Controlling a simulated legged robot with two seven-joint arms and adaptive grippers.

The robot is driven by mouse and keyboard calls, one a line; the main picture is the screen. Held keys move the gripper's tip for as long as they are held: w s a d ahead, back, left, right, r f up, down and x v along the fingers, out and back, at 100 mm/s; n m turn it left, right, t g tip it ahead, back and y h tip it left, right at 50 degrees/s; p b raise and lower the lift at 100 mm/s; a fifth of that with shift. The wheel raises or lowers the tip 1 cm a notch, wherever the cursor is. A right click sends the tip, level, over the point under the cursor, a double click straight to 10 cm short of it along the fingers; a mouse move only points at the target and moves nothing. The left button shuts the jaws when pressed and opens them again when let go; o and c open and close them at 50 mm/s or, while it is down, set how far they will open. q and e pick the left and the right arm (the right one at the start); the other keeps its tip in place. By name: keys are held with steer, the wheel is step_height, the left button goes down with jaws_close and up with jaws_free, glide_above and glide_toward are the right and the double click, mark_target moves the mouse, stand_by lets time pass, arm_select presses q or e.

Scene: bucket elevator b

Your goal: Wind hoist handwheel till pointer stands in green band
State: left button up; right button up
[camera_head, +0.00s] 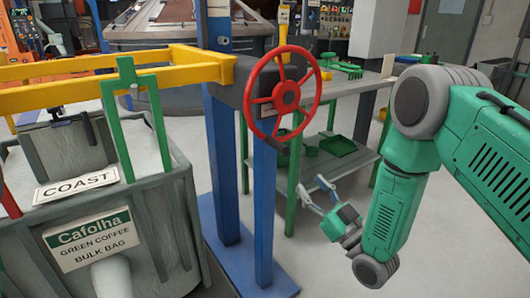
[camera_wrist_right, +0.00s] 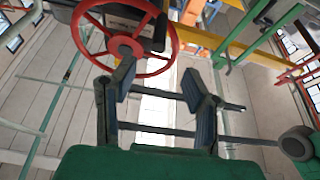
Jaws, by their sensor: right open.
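The red hoist handwheel (camera_head: 286,96) is mounted on a dark housing on blue posts, at the middle of the head view. It has a round hub and several spokes. In the wrist view the wheel (camera_wrist_right: 125,46) is at the upper left, beyond the fingertips. My right gripper (camera_head: 316,192) is open and empty, below and to the right of the wheel and apart from it. Its two spread fingers also show in the wrist view (camera_wrist_right: 158,82). My left gripper is out of view. I cannot make out the pointer or its green band clearly.
A yellow beam (camera_head: 120,62) runs left from the housing above a grey box with a "COAST" plate (camera_head: 77,187) and a green upright frame (camera_head: 128,75). A green-legged bench (camera_head: 350,83) with trays stands behind the wheel. Blue posts (camera_head: 263,215) stand below the wheel.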

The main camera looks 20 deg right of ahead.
mark_target(280, 148)
steer(key=b+x, duration=0.1)
steer(key=x, duration=1.2)
steer(key=shift+w+d+r, duration=0.1)
steer(key=shift+d, duration=0.05)
steer(key=shift+w+d, duration=0.1)
steer(key=shift+d, duration=0.25)
steer(key=shift+a+r, duration=0.1)
steer(key=shift+a, duration=0.7)
steer(key=c, duration=0.8)
steer(key=shift+a, duration=0.15)
jaws_close()
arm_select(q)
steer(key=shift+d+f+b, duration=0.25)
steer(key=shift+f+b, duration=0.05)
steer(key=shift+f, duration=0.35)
arm_select(e)
steer(key=shift+d, duration=0.45)
